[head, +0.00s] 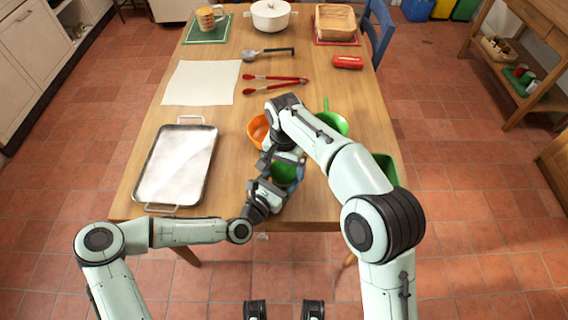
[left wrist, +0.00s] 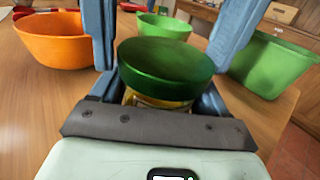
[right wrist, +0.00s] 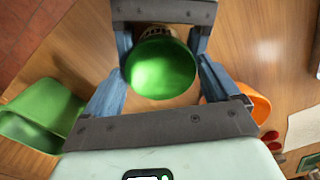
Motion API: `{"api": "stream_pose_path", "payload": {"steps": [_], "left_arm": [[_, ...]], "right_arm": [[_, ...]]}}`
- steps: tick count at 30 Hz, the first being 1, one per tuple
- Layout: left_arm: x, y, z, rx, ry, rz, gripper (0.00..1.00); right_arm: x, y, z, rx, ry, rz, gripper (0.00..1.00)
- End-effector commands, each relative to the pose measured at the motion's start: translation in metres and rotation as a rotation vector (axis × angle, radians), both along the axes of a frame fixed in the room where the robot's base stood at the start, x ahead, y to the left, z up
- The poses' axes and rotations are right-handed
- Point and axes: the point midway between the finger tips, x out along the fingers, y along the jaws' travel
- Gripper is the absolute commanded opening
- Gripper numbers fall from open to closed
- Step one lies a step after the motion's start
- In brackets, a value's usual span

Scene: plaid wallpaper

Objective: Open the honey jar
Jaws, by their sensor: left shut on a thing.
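The honey jar (left wrist: 157,101) has a broad dark green lid (left wrist: 167,68) and a small yellowish body. The lid also shows from above in the right wrist view (right wrist: 160,68) and between my arms in the head view (head: 284,173). My left gripper (head: 276,184) is shut on the jar's body below the lid. My right gripper (right wrist: 163,68) points down from above, with its open fingers on either side of the lid. The left wrist view shows a gap between those fingers and the lid. Most of the jar's body is hidden by the lid and my fingers.
An orange bowl (left wrist: 52,42) stands left of the jar. A green colander (head: 333,122) is behind it, and a green container (left wrist: 272,65) is on the right. A metal tray (head: 177,163) lies at left, with red-handled tongs (head: 275,80) farther back.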

Motion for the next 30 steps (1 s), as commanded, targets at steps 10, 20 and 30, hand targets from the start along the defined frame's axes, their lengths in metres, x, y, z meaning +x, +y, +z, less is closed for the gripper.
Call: {"api": "stream_pose_path", "payload": {"steps": [10, 20, 30], "left_arm": [[0.0003, 0.0002, 0.0004, -0.001, -0.001, 0.001, 0.00], [0.0005, 0.0005, 0.0004, -0.001, -0.001, 0.002, 0.00], [0.0007, 0.0007, 0.0003, -0.001, -0.001, 0.003, 0.00]], "right_arm": [[-0.0003, 0.0000, 0.0003, 0.001, 0.002, 0.112, 0.44], [-0.0002, -0.0005, 0.0009, -0.001, 0.001, 0.572, 0.44], [-0.0003, -0.0004, 0.0009, -0.001, 0.001, 0.593, 0.91]]}}
